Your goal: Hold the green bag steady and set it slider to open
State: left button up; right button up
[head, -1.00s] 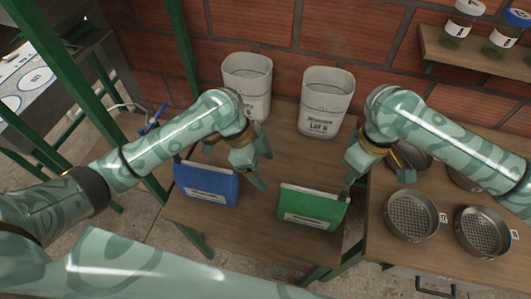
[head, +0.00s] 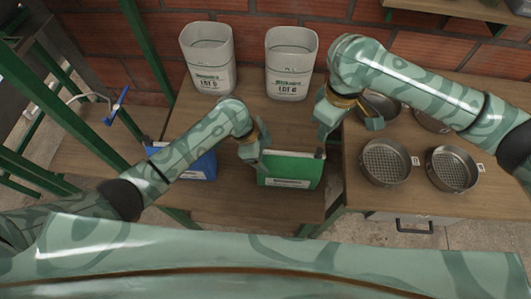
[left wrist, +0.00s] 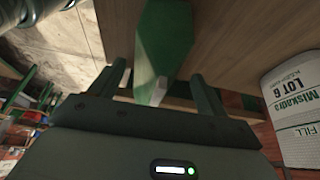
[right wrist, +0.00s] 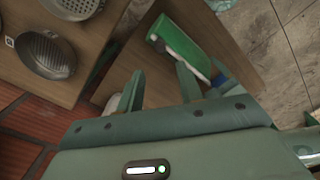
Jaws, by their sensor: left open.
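The green bag (head: 290,172) stands on the wooden table in the head view, a pale strip along its top edge. My left gripper (head: 257,152) is open at the bag's left end. In the left wrist view the green bag (left wrist: 163,38) shows edge-on between the spread fingers, with a small white end piece. My right gripper (head: 348,135) is open and empty, above and beside the bag's right end. In the right wrist view the green bag (right wrist: 200,42) lies beyond the fingertips; a small dark piece (right wrist: 158,45), perhaps the slider, sits near its strip. The slider's setting is unclear.
A blue bag (head: 203,166) is left of the green one, partly behind my left arm. Two pale bins (head: 208,62) (head: 290,65) stand at the back. Several round sieves (head: 386,165) stand on the right-hand table.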

pick_arm(q)
jog(key=shift+d+f, duration=0.2)
jog(key=shift+f, duration=0.35)
